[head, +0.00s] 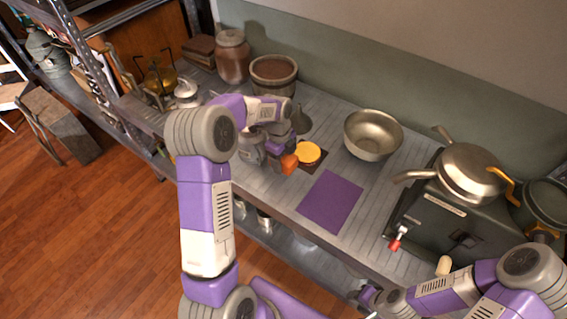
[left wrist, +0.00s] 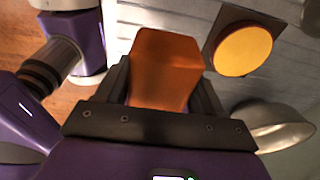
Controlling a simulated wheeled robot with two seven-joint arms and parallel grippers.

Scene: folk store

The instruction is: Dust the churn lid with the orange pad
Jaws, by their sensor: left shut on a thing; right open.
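My left gripper (head: 283,153) is shut on the orange pad (head: 289,164), holding it over the counter, just left of a round yellow disc (head: 308,152) on a dark square base. In the left wrist view the pad (left wrist: 165,68) stands up between the two fingers, and the yellow disc (left wrist: 243,50) is to its upper right, apart from it. I cannot tell for sure which thing is the churn lid; a brown lidded jar (head: 232,60) stands at the back. My right gripper (head: 372,298) is low at the bottom, beside the counter's front, open and partly hidden.
A purple mat (head: 331,201) lies right of the pad at the counter's front. A metal bowl (head: 373,134) stands behind it. A dark box with a red-handled crank (head: 440,215) bears a lidded pan (head: 468,172) at right. A brown-filled bucket (head: 273,78) stands at the back.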

